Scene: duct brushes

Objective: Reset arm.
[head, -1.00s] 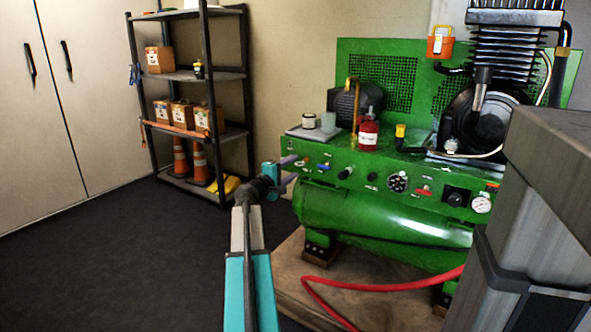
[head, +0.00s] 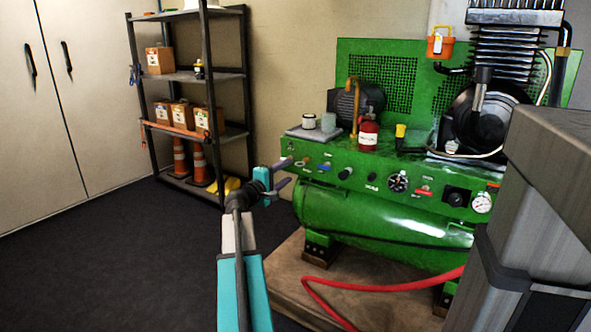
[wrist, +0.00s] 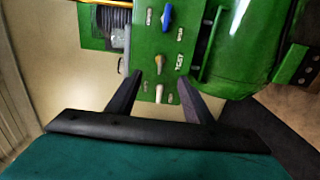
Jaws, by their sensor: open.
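My gripper (head: 285,173) is open and empty at the left end of the green compressor's control panel (head: 330,172). Its two dark fingers point toward the panel. In the wrist view my gripper (wrist: 159,80) has its fingers spread, with a white-tipped lever (wrist: 160,94) and an orange-tan lever (wrist: 160,62) seen between or just beyond them. A blue lever (wrist: 166,16) is farther up on the same panel. I cannot tell how wide the gap to the panel is; no contact shows.
The compressor tank (head: 385,215) stands on a brown base with a red hose (head: 390,286) in front. A dark shelf (head: 190,76) with boxes and orange cones stands behind at left. A grey block (head: 545,190) fills the right foreground. Dark floor (head: 110,265) at left is clear.

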